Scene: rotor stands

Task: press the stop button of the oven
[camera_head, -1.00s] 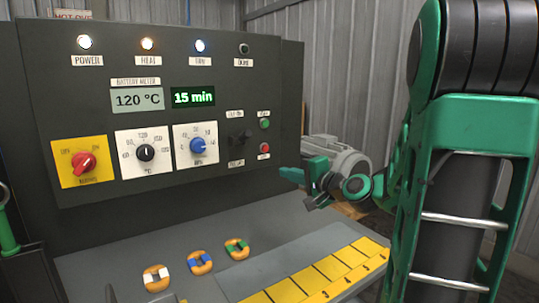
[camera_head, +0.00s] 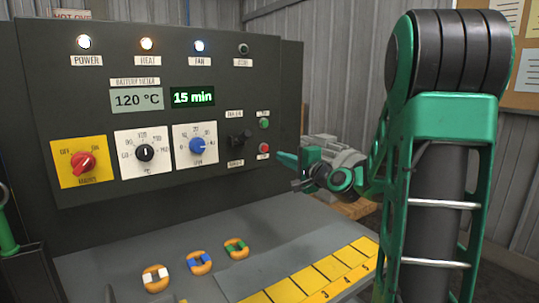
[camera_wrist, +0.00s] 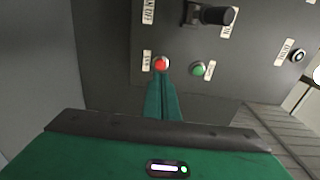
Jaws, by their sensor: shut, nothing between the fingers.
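The oven's control panel (camera_head: 220,90) fills the left and middle of the head view. Its red button (camera_head: 263,148), which I take for the stop button, sits low at the right, under a green button (camera_head: 264,123). My gripper (camera_head: 280,158) is shut and empty, its tips just right of the red button and slightly below it. In the wrist view the shut fingers (camera_wrist: 160,80) point at the red button (camera_wrist: 161,63), with the green button (camera_wrist: 198,68) to its right. I cannot tell whether the tips touch the red button.
A black switch (camera_head: 239,138) stands out from the panel left of the buttons. A red knob (camera_head: 84,162), a black dial and a blue dial are further left. Below, a grey bench (camera_head: 130,255) carries several orange rings with coloured marks and a yellow numbered strip.

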